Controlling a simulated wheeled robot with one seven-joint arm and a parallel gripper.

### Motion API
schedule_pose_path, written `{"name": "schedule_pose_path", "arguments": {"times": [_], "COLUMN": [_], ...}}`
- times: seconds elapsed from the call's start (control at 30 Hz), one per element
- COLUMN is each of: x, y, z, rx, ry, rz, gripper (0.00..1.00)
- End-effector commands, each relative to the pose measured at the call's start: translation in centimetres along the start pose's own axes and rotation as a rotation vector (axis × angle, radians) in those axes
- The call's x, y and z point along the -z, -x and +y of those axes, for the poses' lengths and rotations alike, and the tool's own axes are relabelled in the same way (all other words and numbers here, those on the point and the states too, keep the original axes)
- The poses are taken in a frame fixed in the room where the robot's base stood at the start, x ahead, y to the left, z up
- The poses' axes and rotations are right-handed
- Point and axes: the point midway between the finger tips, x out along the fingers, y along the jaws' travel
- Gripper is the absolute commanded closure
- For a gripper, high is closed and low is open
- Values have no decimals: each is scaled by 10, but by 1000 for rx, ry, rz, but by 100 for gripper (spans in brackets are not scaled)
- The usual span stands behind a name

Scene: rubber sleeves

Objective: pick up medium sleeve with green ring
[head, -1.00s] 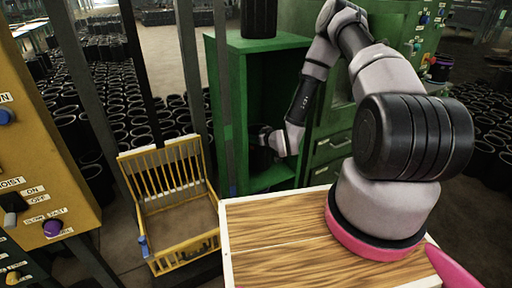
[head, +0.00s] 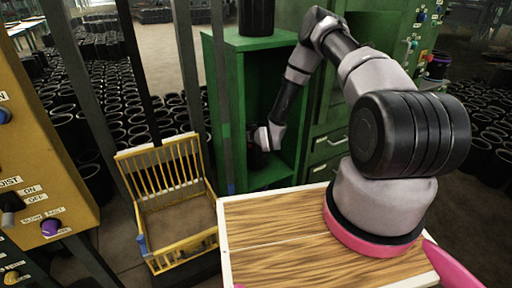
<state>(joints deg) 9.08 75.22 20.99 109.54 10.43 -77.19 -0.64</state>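My arm reaches into the open green cabinet (head: 217,95). My gripper (head: 261,148) is at its dark opening, low down and above the bottom shelf. The fingers are small and dark against the shadow, so I cannot tell whether they are open or shut. A dark shape, perhaps a black sleeve (head: 257,160), is right by the fingers; its ring colour does not show. A large black sleeve (head: 256,17) stands upright on top of the cabinet, its upper end cut off by the frame. I cannot make out a green ring on any sleeve.
A yellow slatted basket (head: 178,205) stands left of the cabinet and looks empty. A grey post (head: 222,100) rises between them. Many black sleeves crowd the floor. A yellow control panel (head: 40,150) is at left.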

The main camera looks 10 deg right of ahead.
Motion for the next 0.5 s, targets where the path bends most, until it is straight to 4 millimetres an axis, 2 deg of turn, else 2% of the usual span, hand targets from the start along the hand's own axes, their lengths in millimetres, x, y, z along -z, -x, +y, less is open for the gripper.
{"name": "schedule_pose_path", "arguments": {"times": [0.03, 0.1, 0.5], "x": [0, 0, 0], "y": [0, 0, 0], "z": [0, 0, 0], "rx": [0, 0, 1], "ry": [0, 0, -1], "rz": [0, 0, 0], "gripper": [72, 98, 100]}}
